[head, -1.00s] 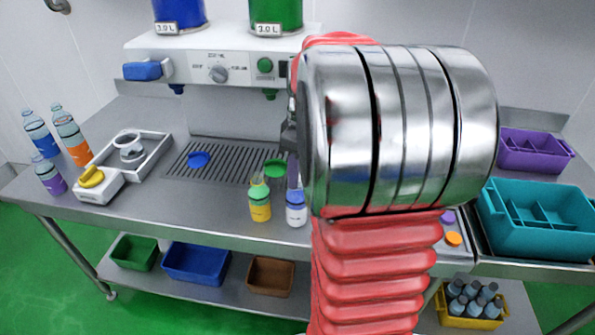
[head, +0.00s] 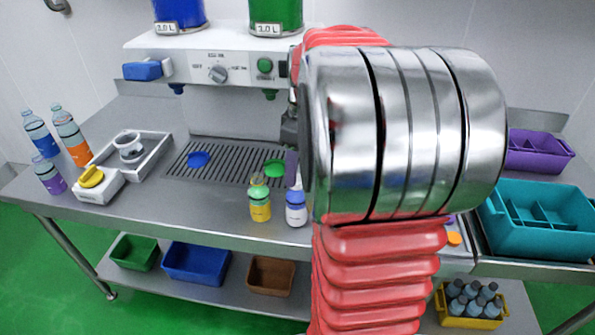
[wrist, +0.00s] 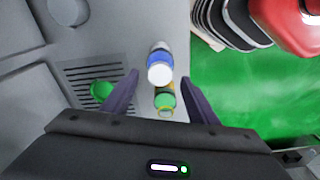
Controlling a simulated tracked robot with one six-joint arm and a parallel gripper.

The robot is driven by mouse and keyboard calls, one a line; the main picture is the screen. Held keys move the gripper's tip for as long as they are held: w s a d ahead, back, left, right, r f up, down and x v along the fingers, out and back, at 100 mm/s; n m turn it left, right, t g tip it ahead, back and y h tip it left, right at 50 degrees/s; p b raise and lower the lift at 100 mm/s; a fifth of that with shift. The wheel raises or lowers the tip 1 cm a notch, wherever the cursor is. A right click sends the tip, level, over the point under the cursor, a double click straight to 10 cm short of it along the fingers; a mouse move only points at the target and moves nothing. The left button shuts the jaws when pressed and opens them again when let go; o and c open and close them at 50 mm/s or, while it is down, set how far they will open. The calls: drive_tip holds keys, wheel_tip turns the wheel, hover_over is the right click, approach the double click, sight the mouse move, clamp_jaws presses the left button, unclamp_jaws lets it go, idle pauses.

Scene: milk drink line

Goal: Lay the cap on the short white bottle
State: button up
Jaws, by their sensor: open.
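The short bottle (head: 296,212) with a blue and white body stands upright on the steel counter in the head view. In the wrist view, a round white cap (wrist: 160,74) shows on top of the bottle's blue shoulder (wrist: 160,56). It appears to sit on the bottle, though its seating is too small to judge. My gripper (wrist: 160,78) is open above the bottle, one finger on each side of the white cap in the picture. In the head view, my wrist hides most of the gripper.
A yellow bottle with a green top (head: 260,200) stands close left of the short bottle. Behind is a slotted drip tray (head: 225,165) with blue and green pieces. A teal crate (head: 540,235) is at right.

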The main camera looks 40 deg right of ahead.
wheel_tip(320, 180, up, 12)
drive_tip(key=shift+s+d+f, duration=0.15)
drive_tip(key=shift+s+d, duration=0.05)
drive_tip(key=shift+s, duration=0.25)
idle(0.9)
drive_tip(key=s+a+f+m+t, duration=0.1)
drive_tip(key=s+a+f, duration=0.2)
drive_tip(key=a, duration=0.6)
drive_tip(key=s+a+f+m+t, duration=0.2)
drive_tip(key=s+a+f, duration=0.1)
drive_tip(key=a, duration=0.6)
drive_tip(key=s+a+f+m+t, duration=0.1)
drive_tip(key=s+a+f, duration=0.2)
drive_tip(key=a, duration=0.7)
drive_tip(key=shift+s+m+t, duration=0.25)
drive_tip(key=shift+m+t, duration=0.05)
